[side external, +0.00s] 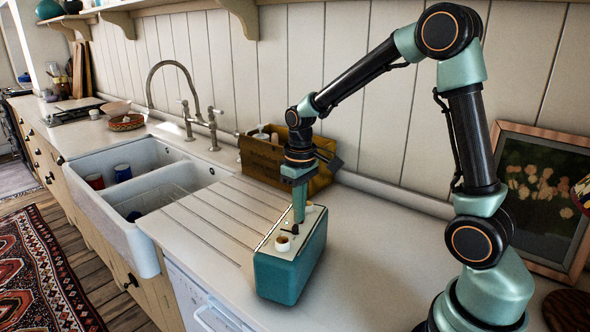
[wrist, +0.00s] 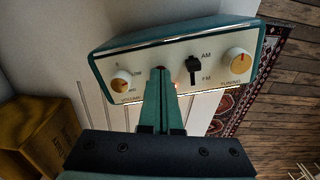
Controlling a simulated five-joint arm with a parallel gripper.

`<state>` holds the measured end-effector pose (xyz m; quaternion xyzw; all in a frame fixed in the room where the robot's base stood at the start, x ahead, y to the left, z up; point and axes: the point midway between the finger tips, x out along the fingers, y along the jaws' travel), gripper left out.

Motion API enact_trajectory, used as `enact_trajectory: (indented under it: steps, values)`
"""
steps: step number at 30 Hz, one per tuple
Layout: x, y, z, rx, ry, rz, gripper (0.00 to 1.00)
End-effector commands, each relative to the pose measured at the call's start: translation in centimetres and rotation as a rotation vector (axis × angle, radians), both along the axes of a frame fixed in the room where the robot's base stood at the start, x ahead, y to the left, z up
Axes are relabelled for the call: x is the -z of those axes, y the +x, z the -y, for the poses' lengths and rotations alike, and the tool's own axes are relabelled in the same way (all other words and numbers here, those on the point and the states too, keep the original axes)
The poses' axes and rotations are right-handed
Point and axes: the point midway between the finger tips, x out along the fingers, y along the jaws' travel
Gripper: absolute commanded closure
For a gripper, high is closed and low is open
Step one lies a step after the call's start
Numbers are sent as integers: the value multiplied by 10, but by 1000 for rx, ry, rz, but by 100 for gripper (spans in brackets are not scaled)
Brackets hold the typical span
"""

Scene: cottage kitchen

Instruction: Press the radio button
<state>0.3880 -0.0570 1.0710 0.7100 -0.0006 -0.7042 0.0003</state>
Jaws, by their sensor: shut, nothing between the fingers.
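The teal radio (side external: 291,271) lies on the counter with its cream control panel facing up. In the wrist view the radio (wrist: 170,30) shows a volume knob (wrist: 121,82), a tuning knob (wrist: 238,63) and a dark AM/FM slider (wrist: 195,69). A small glowing reddish spot (wrist: 178,85) lies between the fingers and the slider. My gripper (side external: 299,218) is shut and empty, pointing down, with its tips at the panel between the two knobs. The fingertips (wrist: 160,73) cover part of the panel. I cannot tell whether they touch it, and no separate button is clearly visible.
A wooden crate (side external: 262,160) with bottles stands behind the radio against the wall. A white double sink (side external: 150,200) and tap (side external: 180,90) are to the left. A framed picture (side external: 540,200) leans at the right. The counter between radio and frame is clear.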

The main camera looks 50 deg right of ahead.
Motion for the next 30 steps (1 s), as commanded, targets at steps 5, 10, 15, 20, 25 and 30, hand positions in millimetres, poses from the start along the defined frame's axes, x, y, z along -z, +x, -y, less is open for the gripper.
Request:
enact_trajectory:
  steps: [5, 10, 15, 20, 25, 30]
  values:
    - [13, -4, -1, -1, 2, -13, 100]
    - [13, -4, -1, -1, 2, -13, 100]
    - [0, -3, -1, -1, 1, -8, 100]
    - [-32, 1, 0, -1, -1, 5, 100]
    - [-72, 2, 0, 0, -1, 10, 100]
    - [-106, 2, 0, 0, -1, 9, 100]
